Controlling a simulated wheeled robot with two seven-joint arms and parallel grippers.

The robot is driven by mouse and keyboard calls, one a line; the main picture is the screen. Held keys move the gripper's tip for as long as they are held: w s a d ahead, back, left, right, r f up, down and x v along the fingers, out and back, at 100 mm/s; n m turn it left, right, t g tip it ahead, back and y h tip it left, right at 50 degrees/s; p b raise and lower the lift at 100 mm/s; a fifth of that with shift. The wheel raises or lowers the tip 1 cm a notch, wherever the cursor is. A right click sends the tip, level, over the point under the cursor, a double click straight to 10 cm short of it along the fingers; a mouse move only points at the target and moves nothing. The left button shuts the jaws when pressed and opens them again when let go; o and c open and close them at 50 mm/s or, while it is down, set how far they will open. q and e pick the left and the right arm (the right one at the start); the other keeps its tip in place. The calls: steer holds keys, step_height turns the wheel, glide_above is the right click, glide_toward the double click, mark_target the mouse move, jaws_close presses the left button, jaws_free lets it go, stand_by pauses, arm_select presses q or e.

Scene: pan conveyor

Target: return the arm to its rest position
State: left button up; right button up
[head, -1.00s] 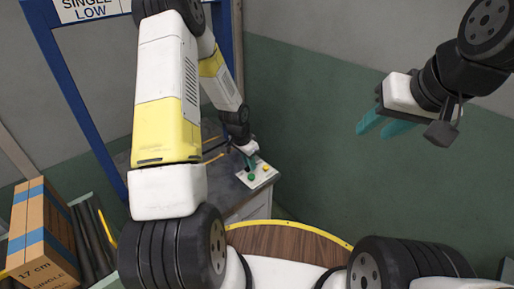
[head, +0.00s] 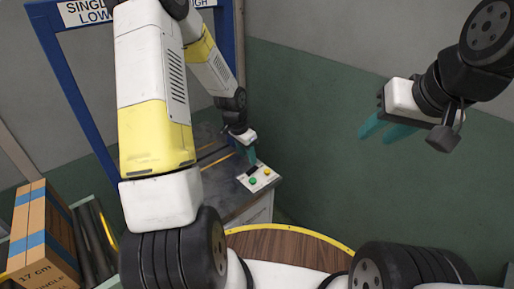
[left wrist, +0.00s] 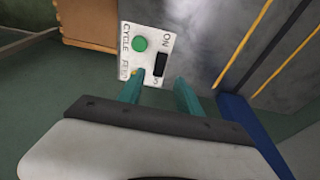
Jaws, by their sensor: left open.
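My left gripper (head: 245,144) is open and empty, just above and behind the white control panel (head: 265,182) in the head view. The panel has a green button (head: 253,181), a yellow button (head: 267,171) and a black switch (head: 252,169). In the left wrist view, the teal fingers of my left gripper (left wrist: 160,84) stand apart, pointing toward the panel (left wrist: 128,57). One fingertip partly hides the yellow button there; the green button (left wrist: 139,43) and black switch (left wrist: 161,64) show clearly. My right gripper (head: 382,130) hangs open and empty at the right, away from the panel.
The panel sits on a dark-topped cabinet (head: 228,208). A blue frame (head: 72,85) with signs stands at the left. A cardboard box (head: 42,235) is at the lower left, beside dark rollers (head: 93,240). The space before the green wall (head: 310,140) is free.

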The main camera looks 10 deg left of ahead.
arm_select(q)
steer(key=shift+s+a+r, duration=0.1)
steer(key=shift+r, duration=0.3)
steer(key=s+r+n+t+y, duration=0.1)
steer(key=s+r+n, duration=0.15)
steer(key=r, duration=0.65)
steer(key=s+r+n+t, duration=0.1)
steer(key=s+r, duration=0.3)
steer(key=r, duration=0.5)
steer(key=s+d+r+n+t, duration=0.1)
steer(key=s+r, duration=0.4)
steer(key=s, duration=0.3)
steer(key=s+d+r+n+t+h, duration=0.1)
steer(key=s+d+r+n, duration=0.1)
steer(key=s+r, duration=0.4)
steer(key=s, duration=0.3)
steer(key=shift+r+h, duration=0.2)
steer(key=shift+h, duration=0.1)
steer(key=shift+d+n, duration=0.1)
steer(key=shift+n, duration=0.15)
steer(key=shift+c, duration=0.6)
steer(key=shift+s, duration=0.1)
